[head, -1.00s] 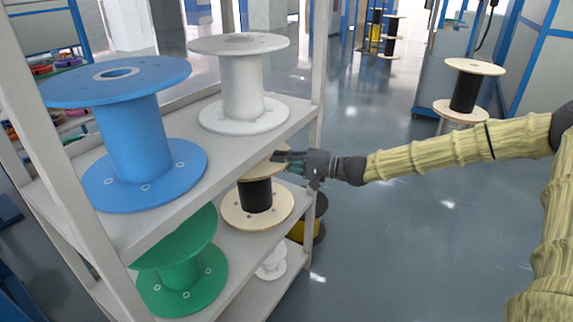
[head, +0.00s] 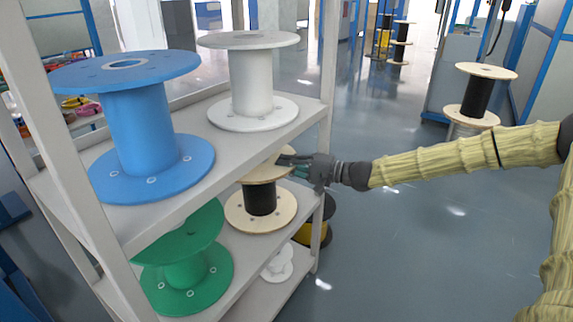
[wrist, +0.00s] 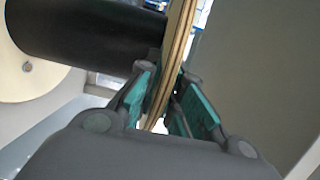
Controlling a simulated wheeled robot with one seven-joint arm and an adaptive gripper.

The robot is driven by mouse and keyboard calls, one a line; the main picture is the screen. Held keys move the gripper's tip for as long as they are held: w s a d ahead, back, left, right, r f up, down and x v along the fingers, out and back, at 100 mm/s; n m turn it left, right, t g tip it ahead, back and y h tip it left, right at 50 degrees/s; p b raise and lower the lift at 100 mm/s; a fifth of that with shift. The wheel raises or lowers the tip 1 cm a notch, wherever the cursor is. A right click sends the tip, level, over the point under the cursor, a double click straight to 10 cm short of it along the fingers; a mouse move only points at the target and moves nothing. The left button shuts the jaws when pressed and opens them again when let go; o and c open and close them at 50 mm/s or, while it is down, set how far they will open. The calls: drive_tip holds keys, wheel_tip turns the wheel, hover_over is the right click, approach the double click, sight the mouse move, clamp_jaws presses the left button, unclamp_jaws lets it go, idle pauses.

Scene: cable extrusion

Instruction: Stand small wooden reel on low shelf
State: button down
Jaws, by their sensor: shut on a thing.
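The small wooden reel (head: 260,200) has a black core and pale wooden flanges. It stands upright at the middle shelf (head: 222,248), to the right of a green reel. Its upper flange is partly hidden under the top shelf. My gripper (head: 290,161) reaches in from the right and is shut on the edge of that upper flange. In the wrist view, my gripper's green-padded fingers (wrist: 165,100) pinch the flange edge (wrist: 177,50), with the black core (wrist: 85,32) to the left. I cannot tell whether the lower flange touches the shelf.
A blue reel (head: 140,130) and a white reel (head: 252,85) stand on the top shelf (head: 205,155). The green reel (head: 187,265) is left on the middle shelf. A small white reel (head: 277,264) is lower down. A shelf post (head: 327,100) stands close by my gripper.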

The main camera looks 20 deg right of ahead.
drive_tip(key=shift+f+b, duration=0.4)
drive_tip(key=shift+b, duration=0.15)
idle(0.5)
drive_tip(key=c, duration=1.5)
unclamp_jaws()
drive_tip(key=shift+s, duration=0.1)
drive_tip(key=shift+v, duration=5.95)
